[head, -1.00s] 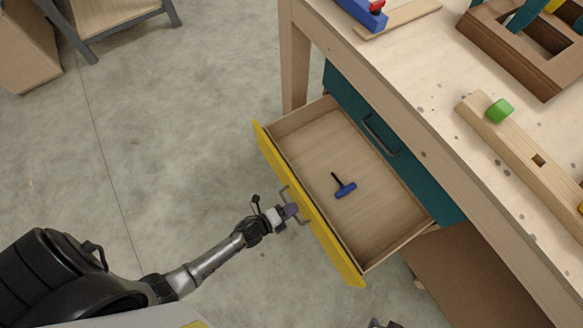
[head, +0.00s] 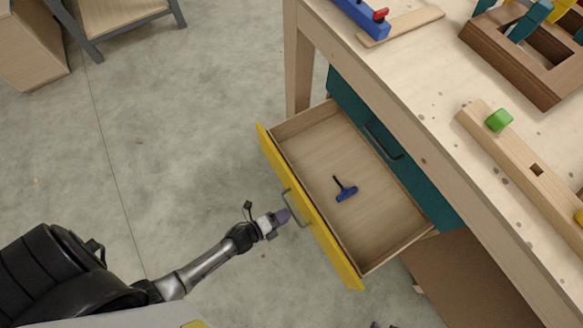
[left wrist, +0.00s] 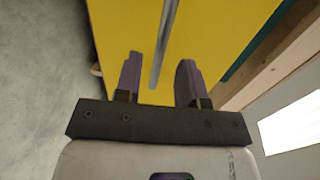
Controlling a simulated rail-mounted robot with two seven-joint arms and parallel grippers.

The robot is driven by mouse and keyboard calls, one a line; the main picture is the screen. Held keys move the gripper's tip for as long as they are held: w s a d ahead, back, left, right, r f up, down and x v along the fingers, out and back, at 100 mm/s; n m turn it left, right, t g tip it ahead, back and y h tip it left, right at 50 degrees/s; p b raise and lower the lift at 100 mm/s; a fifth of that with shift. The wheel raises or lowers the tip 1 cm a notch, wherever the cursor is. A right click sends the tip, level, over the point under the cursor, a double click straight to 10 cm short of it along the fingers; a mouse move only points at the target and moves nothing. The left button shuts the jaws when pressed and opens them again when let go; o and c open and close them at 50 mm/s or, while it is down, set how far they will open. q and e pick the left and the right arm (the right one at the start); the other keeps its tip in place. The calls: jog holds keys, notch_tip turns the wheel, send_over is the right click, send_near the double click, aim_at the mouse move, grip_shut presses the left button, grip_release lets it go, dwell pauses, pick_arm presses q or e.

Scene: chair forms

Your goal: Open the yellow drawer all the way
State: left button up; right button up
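The yellow drawer (head: 310,210) is pulled well out from the workbench, its inside exposed. Its grey bar handle (head: 297,208) is on the yellow front; the front and handle also fill the upper left wrist view (left wrist: 225,40). My left gripper (head: 284,216) is just in front of the handle in the head view. In the left wrist view its purple fingers (left wrist: 158,80) are spread, with the handle bar appearing between them and touching neither visibly. A small dark tip at the bottom edge of the head view may be my right gripper; its fingers cannot be made out.
A blue-handled tool (head: 346,190) lies in the drawer. A teal drawer (head: 380,140) is shut behind it under the bench top (head: 430,85). Blocks and wooden parts lie on the bench. The floor (head: 180,140) left of the drawer is clear.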

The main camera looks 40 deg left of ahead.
pick_arm(q)
jog(key=p+v, duration=0.2)
jog(key=v, duration=0.8)
dwell(0.5)
